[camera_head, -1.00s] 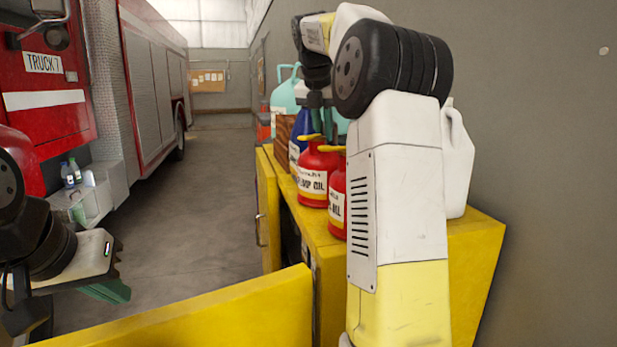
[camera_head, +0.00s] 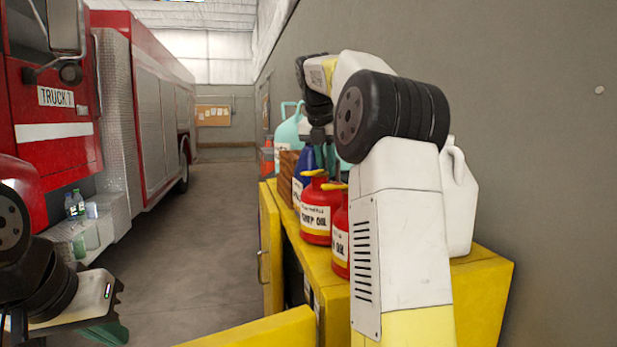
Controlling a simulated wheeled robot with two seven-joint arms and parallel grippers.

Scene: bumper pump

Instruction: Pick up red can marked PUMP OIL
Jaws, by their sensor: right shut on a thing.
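A red can (camera_head: 317,212) with a yellow top and a white label, partly readable as PUMP OIL, stands upright on the yellow cabinet (camera_head: 482,275). A second red can (camera_head: 341,240) stands just nearer, its right side hidden by my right arm. My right gripper (camera_head: 329,165) points down at the tops of the cans and is shut on a red can; the arm and overlap hide the grip, so I cannot tell which can. My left gripper (camera_head: 106,333) is low at the left edge, away from the cabinet, its fingertips partly cut off.
A blue container (camera_head: 300,178), a brown box (camera_head: 287,170) and a teal jug (camera_head: 287,130) stand behind the cans. A white jug (camera_head: 459,200) is to the right, by the wall. Yellow cabinet doors (camera_head: 269,245) hang open. A red fire truck (camera_head: 150,110) stands left; the floor between is clear.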

